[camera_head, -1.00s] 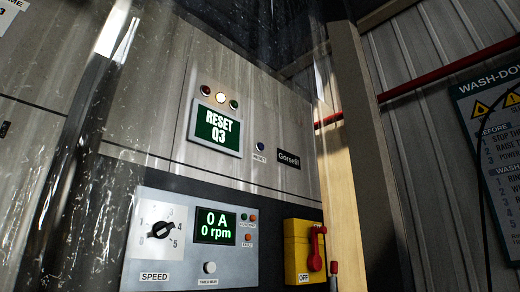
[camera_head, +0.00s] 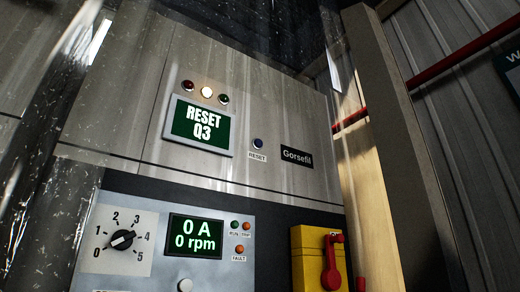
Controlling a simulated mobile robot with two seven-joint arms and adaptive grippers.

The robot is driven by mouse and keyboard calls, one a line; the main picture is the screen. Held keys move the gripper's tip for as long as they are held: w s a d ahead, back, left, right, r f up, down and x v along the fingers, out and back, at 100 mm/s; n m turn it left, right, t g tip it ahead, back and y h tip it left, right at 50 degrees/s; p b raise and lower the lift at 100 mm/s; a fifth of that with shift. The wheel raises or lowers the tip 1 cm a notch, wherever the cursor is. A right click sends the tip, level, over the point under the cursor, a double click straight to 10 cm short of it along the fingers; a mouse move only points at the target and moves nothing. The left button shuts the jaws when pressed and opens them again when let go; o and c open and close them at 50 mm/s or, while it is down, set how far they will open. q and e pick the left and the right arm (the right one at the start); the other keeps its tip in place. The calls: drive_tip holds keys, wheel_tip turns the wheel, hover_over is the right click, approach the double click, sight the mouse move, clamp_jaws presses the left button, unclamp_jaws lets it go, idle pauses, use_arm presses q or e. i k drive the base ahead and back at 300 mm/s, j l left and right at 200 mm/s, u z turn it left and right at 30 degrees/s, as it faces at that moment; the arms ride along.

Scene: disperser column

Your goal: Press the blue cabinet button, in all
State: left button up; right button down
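The blue cabinet button (camera_head: 258,143) is a small round dark-blue push button on the grey cabinet door (camera_head: 290,190). It sits above a white label reading RESET and to the left of the black Gorsefil plate. Neither of my grippers is in view, and nothing touches the button.
Three lamps (camera_head: 206,92) sit above the screen, the middle one lit. A lower panel holds a speed knob (camera_head: 122,240) and a display (camera_head: 195,237) reading 0 A, 0 rpm. A yellow switch box (camera_head: 306,262) with a red handle is at lower right. A post (camera_head: 385,120) stands right of the cabinet.

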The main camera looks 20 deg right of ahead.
sight(258, 144)
drive_tip(key=i+l+u, duration=0.1)
drive_tip(key=l+u, duration=0.4)
drive_tip(key=l, duration=0.9)
